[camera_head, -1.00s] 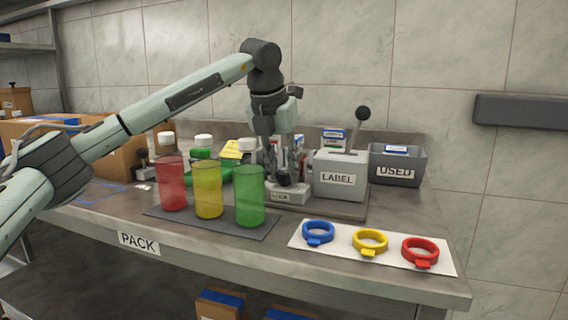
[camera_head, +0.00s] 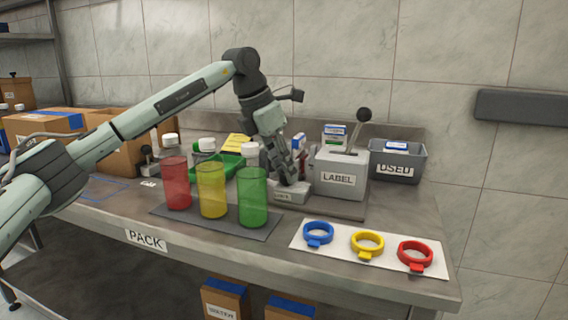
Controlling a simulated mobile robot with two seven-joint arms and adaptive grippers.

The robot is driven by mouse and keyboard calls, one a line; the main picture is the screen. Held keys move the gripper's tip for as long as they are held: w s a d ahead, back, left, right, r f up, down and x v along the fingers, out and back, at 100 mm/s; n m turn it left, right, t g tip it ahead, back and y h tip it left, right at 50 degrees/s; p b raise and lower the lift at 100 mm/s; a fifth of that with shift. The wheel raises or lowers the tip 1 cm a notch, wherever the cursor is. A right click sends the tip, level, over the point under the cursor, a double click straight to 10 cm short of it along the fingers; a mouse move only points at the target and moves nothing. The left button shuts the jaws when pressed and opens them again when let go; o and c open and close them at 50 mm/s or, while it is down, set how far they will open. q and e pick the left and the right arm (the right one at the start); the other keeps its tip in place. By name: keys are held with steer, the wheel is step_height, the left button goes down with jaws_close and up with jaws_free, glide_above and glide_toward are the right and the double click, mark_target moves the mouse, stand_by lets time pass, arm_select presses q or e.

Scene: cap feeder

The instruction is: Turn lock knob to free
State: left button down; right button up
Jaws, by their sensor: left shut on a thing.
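My left gripper (camera_head: 290,176) points down and to the right at the small grey lock block (camera_head: 290,194), beside the label machine. It is shut on the dark lock knob, which its fingers mostly hide, so the knob's angle cannot be read. The block carries a small label too small to read for certain. The grey label machine (camera_head: 328,162) stands just right of it, marked LABEL, with a black-balled lever (camera_head: 363,116) standing up. My right gripper is not in view.
Red (camera_head: 176,183), yellow (camera_head: 211,190) and green (camera_head: 252,197) cups stand on a dark mat in front. Blue, yellow and red rings lie on a white sheet (camera_head: 345,258) at front right. A grey USED bin (camera_head: 411,163) stands behind right; cardboard boxes (camera_head: 118,140) are at left.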

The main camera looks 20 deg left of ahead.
arm_select(q)
steer(key=shift+r, duration=0.1)
stand_by(0.3)
steer(key=c, duration=1.2)
jaws_free()
steer(key=v, duration=1.2)
